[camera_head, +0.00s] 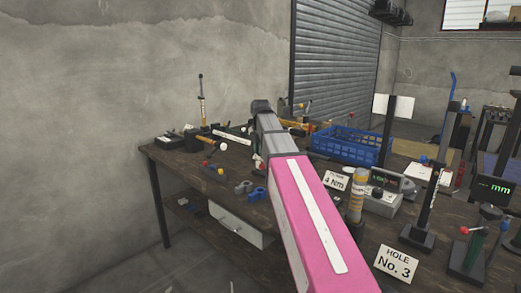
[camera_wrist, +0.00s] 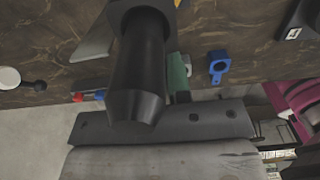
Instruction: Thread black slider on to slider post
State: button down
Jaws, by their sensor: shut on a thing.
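In the wrist view, a dark tapered cylinder fills the upper middle, and a dark grey bar with holes lies below it. My gripper (camera_wrist: 138,112) is shut on a dark piece that I take for the black slider, though its outline merges with the dark jaw parts. In the head view, the jaws and the held piece are hidden behind my own arm over the table. A tall black post (camera_head: 428,200) stands upright on a black base at the right. I cannot tell for sure whether it is the slider post.
The brown workbench (camera_head: 230,180) is crowded. A blue crate (camera_head: 345,146) stands at the back, with a sign marked "HOLE No. 3" (camera_head: 397,265) at the front right. Blue clamps (camera_head: 257,194) lie near the front edge. A drawer (camera_head: 238,226) hangs below.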

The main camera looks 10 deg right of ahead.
jog(key=shift+f, duration=1.55)
jog(key=c, duration=1)
grip_release()
notch_tip(320, 180, up, 11)
jog(key=shift+f, duration=0.1)
